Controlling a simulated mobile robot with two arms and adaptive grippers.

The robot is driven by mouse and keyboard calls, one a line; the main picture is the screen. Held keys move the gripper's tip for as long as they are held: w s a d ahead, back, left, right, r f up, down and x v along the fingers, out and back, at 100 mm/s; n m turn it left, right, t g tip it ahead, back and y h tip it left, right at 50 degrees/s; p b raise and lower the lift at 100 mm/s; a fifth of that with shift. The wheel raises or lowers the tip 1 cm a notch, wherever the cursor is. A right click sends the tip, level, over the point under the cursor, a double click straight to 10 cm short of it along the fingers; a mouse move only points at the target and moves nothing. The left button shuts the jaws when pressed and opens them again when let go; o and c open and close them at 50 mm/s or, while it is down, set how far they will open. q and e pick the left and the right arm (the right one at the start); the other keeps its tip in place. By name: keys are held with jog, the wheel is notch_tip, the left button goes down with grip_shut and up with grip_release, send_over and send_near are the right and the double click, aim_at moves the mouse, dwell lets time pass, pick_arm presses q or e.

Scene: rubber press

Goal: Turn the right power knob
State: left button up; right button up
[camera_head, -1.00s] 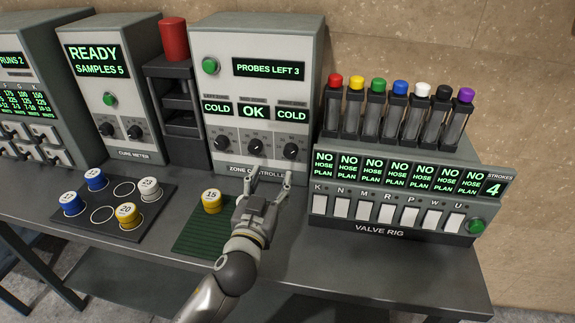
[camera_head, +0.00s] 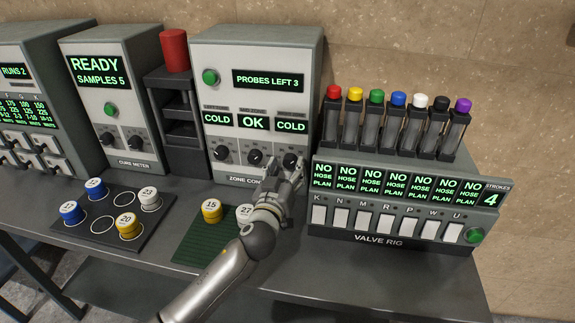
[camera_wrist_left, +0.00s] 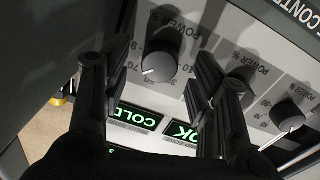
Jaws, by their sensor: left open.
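The zone controller (camera_head: 257,60) has a row of three dark power knobs below displays reading COLD, OK and COLD. The right power knob (camera_head: 291,158) sits under the right COLD display. My left gripper (camera_head: 288,172) is open just in front of it. In the upside-down left wrist view, the right knob (camera_wrist_left: 162,62) lies between the two spread fingers (camera_wrist_left: 155,75), its pale pointer line visible. I cannot tell whether either finger touches it. The middle knob (camera_head: 255,157) is to its left; in the wrist view it is mostly hidden behind a finger. My right gripper is not in view.
The valve rig (camera_head: 398,205) stands close to the right of the gripper. A green mat (camera_head: 195,247) with cups 15 (camera_head: 212,211) and 27 (camera_head: 245,212) lies below and left of my arm. The cure meter (camera_head: 112,95) stands further left.

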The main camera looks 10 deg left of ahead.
pick_arm(q)
jog(key=shift+w, duration=0.6)
jog(key=shift+c, duration=0.3)
jog(key=c, duration=1)
jog(key=m+p, duration=0.1)
jog(key=m, duration=0.3)
jog(key=shift+d+r+m, duration=0.1)
jog(key=shift+m, duration=0.2)
jog(key=m+p, duration=0.1)
jog(key=m, duration=0.3)
jog(key=shift+p, duration=0.3)
